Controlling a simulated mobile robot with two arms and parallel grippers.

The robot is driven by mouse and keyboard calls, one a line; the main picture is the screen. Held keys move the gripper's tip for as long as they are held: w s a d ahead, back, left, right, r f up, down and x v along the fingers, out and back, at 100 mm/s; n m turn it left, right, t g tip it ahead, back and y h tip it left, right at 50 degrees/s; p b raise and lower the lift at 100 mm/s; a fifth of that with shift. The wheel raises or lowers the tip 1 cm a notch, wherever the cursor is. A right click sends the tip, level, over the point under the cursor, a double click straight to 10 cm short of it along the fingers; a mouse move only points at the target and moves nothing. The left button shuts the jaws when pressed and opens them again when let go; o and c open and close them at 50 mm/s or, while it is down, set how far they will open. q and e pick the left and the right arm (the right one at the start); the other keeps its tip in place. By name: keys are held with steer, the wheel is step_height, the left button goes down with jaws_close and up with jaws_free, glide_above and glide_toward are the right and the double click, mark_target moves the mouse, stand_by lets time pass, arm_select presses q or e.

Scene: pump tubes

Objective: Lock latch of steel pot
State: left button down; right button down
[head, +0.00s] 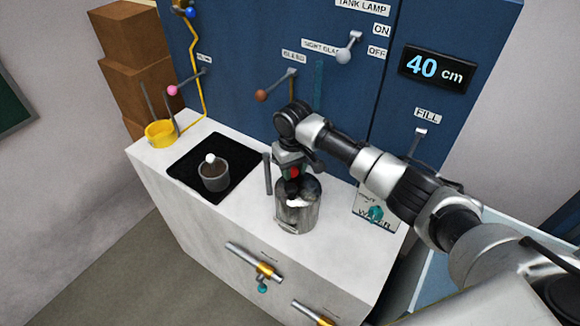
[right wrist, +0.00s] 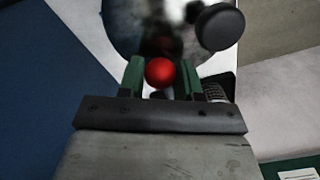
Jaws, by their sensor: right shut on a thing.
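The steel pot (head: 296,216) stands on the white counter in the head view, a shiny upright cylinder. My right gripper (head: 293,174) is above its top and hides part of it. The right gripper is shut on a red ball knob (head: 295,171) at the pot's top. In the right wrist view the red knob (right wrist: 159,72) sits between the two green fingers of the gripper (right wrist: 161,78), with the pot's shiny surface (right wrist: 125,30) behind. The latch's other parts are hidden or too dark to make out. My left gripper is not in view.
On the white counter (head: 225,225) are a black plate (head: 190,176) bearing a grey cup (head: 213,177), a yellow ring container (head: 158,136) and a grey upright handle (head: 267,173). A box marked WATER (head: 366,207) stands right of the pot. Behind is a blue panel with levers.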

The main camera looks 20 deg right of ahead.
steer(key=shift+w+d+r, duration=0.1)
steer(key=shift+w+d, duration=0.1)
steer(key=c, duration=0.8)
jaws_free()
steer(key=shift+d, duration=0.1)
steer(key=shift+o, duration=0.2)
step_height(320, 180, up, 11)
steer(key=b, duration=0.2)
steer(key=shift+b, duration=0.3)
steer(key=shift+f, duration=0.2)
